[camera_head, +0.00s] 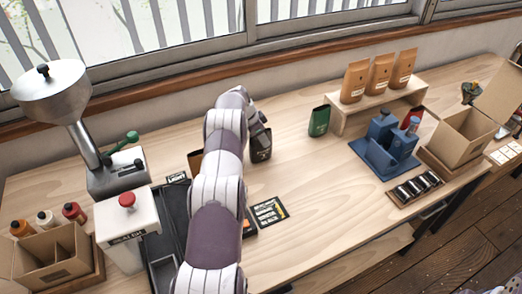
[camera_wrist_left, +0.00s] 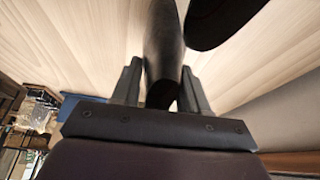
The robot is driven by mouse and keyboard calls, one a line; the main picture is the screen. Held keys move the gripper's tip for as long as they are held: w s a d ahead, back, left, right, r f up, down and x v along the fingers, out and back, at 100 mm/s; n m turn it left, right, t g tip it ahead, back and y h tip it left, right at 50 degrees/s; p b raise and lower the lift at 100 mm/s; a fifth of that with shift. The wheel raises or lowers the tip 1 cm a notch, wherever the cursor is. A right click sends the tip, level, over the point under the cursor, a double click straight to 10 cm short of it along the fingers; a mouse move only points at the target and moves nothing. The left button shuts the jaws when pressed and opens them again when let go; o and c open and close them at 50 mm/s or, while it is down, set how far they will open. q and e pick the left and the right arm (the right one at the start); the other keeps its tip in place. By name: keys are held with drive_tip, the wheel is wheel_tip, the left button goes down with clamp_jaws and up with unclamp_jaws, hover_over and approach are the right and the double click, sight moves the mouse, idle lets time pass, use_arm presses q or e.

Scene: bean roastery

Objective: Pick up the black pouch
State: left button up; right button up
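The black pouch (camera_head: 261,152) stands on the wooden table near the middle of the head view, partly covered by my left gripper (camera_head: 259,132). In the left wrist view the black pouch (camera_wrist_left: 163,45) shows edge-on between the two fingers of my left gripper (camera_wrist_left: 161,88). The fingers look apart, with a thin gap beside the left finger; contact on the right side is hard to tell. My left arm hides part of the table in front of the pouch. My right gripper is not in view.
A green pouch (camera_head: 319,121) stands to the right of the black one. Orange pouches (camera_head: 380,73) stand on a wooden riser (camera_head: 349,112). A dark object (camera_wrist_left: 222,15) is close to the pouch in the wrist view. A card (camera_head: 268,212) lies on the table. Clear table lies right of it.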

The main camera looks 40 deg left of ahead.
use_arm(q)
drive_tip(key=shift+s, duration=0.1)
clamp_jaws()
drive_tip(key=shift+r, duration=0.1)
